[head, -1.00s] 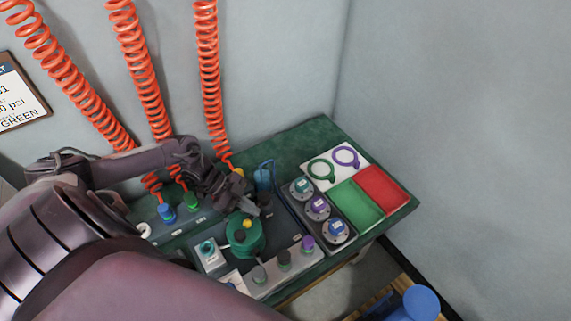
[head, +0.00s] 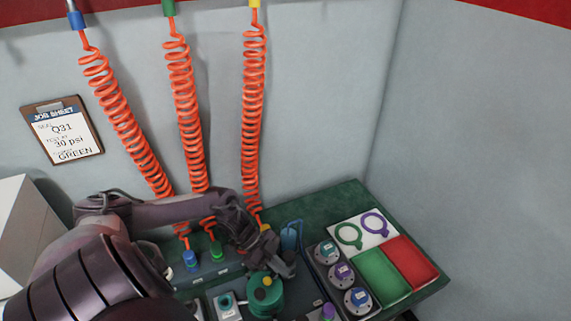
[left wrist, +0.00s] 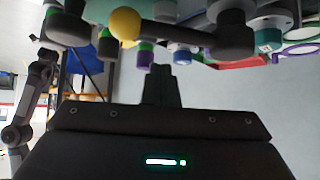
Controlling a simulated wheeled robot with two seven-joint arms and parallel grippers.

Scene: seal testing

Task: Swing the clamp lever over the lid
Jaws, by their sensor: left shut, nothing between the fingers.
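The green round pot (head: 265,298) with its lid stands on the bench at the bottom of the head view. A yellow ball knob (head: 266,281) shows over its top. In the left wrist view the yellow ball (left wrist: 125,23) sits on a dark lever rod (left wrist: 178,33) that runs right to a dark post (left wrist: 235,38). My left gripper (head: 288,268) is just right of and behind the knob, shut and empty. Its closed fingers also show in the left wrist view (left wrist: 158,85), apart from the knob. I cannot tell how the lever sits over the lid. My right gripper is out of view.
Several gauges, such as the teal one (head: 327,252), stand right of the pot. Beyond them are a green tray (head: 381,279) and a red tray (head: 411,259). A blue handle (head: 290,236) stands behind my gripper. Orange coiled hoses (head: 252,120) hang behind.

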